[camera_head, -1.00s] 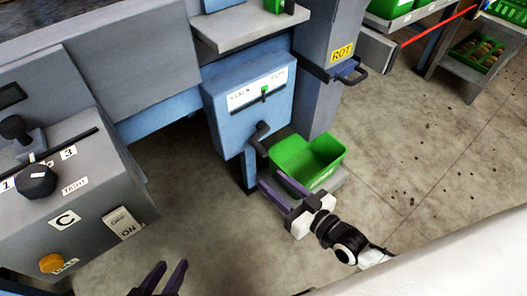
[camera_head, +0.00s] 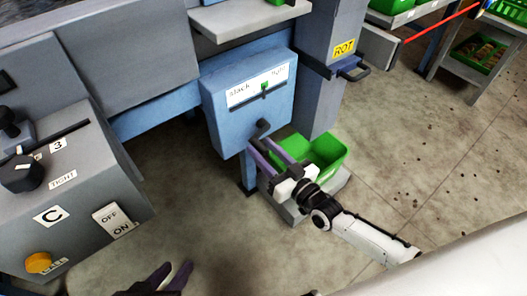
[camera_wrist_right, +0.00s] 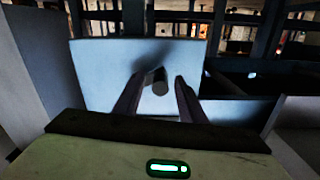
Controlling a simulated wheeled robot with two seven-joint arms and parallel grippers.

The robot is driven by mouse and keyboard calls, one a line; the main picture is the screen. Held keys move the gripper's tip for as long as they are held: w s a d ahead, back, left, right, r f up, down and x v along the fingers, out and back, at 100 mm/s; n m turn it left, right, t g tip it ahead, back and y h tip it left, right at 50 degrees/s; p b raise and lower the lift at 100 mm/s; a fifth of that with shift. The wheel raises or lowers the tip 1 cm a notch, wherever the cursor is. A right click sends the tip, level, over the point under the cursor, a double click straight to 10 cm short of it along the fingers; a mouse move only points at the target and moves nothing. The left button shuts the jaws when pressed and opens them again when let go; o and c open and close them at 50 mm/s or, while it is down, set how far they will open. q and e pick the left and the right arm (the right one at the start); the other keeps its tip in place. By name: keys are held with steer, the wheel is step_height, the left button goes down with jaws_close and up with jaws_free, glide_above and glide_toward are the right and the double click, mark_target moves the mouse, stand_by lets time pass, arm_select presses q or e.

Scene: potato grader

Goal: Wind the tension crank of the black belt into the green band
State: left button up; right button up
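The blue tension box (camera_head: 248,108) has a white gauge strip (camera_head: 243,92) reading slack at left and tight at right. A small green band (camera_head: 264,86) sits near its middle, with a dark pointer by it. The dark crank (camera_head: 263,126) sticks out from the box's lower front. My right gripper (camera_head: 261,146) is open, its purple fingers reaching up to the crank. In the right wrist view the crank's round handle end (camera_wrist_right: 160,84) shows between the spread fingers; contact cannot be told. My left gripper (camera_head: 174,272) is open and empty at the bottom edge.
A green bin (camera_head: 325,152) stands on a grey step just right of the box. A grey column with a yellow ROT sign (camera_head: 344,48) and a dark handle rises behind. A grey control panel (camera_head: 85,215) with knobs and switches is at left. Floor between is clear.

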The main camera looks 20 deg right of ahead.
steer(key=shift+w, duration=0.1)
jaws_close()
arm_select(q)
steer(key=shift+r, duration=0.15)
arm_select(e)
steer(key=shift+a+r+m, duration=0.1)
steer(key=shift+m, duration=0.2)
steer(key=shift+r+m+p, duration=0.25)
steer(key=shift+m+p, duration=0.15)
steer(key=shift+m, duration=0.1)
steer(key=shift+a+r+m+p, duration=0.15)
steer(key=shift+r+m+p, duration=0.3)
steer(key=shift+m, duration=0.65)
steer(key=shift+r+m, duration=0.35)
steer(key=shift+m, duration=0.45)
steer(key=m, duration=0.1)
steer(key=r+m, duration=0.1)
steer(key=shift+m+p, duration=0.3)
steer(key=shift+p, duration=0.05)
arm_select(q)
steer(key=shift+s+a+r+n+t, duration=0.35)
steer(key=shift+a+r+t, duration=0.15)
steer(key=shift+a+r, duration=0.2)
arm_select(e)
steer(key=shift+r+m, duration=0.15)
steer(key=shift+m, duration=0.25)
